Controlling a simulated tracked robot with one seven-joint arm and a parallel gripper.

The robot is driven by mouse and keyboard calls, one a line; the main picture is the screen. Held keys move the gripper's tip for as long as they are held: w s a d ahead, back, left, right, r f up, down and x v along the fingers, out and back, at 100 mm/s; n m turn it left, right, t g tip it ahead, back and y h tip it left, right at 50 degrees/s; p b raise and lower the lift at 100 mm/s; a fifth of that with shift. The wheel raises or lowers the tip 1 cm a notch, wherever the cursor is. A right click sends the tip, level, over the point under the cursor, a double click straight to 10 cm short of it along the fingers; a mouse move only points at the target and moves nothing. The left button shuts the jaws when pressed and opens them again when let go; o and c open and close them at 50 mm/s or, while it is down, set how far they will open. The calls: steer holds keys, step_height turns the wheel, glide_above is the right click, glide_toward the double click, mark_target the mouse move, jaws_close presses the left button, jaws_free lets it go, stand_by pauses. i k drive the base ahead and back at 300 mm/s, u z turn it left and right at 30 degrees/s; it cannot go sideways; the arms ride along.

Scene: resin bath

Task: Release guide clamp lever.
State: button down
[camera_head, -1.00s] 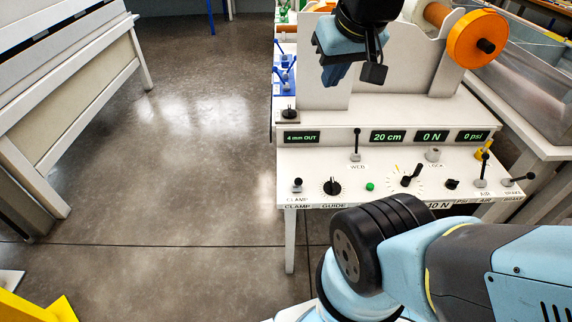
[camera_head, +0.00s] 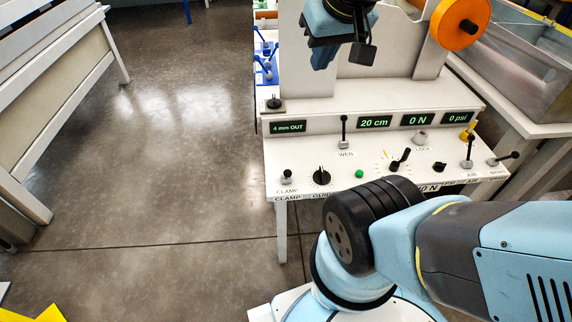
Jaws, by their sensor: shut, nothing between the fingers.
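The guide clamp lever (camera_head: 287,176) is a short black-knobbed lever on a grey base. It stands at the front left corner of the white control panel (camera_head: 300,149), above the CLAMP label. My gripper (camera_head: 321,58) hangs above the back of the panel, well above and behind the lever and apart from it.
A black dial (camera_head: 321,175) marked GUIDE and a green button (camera_head: 359,174) sit right of the lever. A tall WEB lever (camera_head: 344,132) rises behind. An orange spool (camera_head: 459,22) stands at the back right. Open floor (camera_head: 185,190) lies left of the panel.

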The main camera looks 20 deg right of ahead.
mark_target(287, 173)
steer(key=u, duration=0.95)
steer(key=k, duration=1.7)
steer(key=z, duration=0.75)
steer(key=i, duration=1.05)
steer(key=z, duration=0.05)
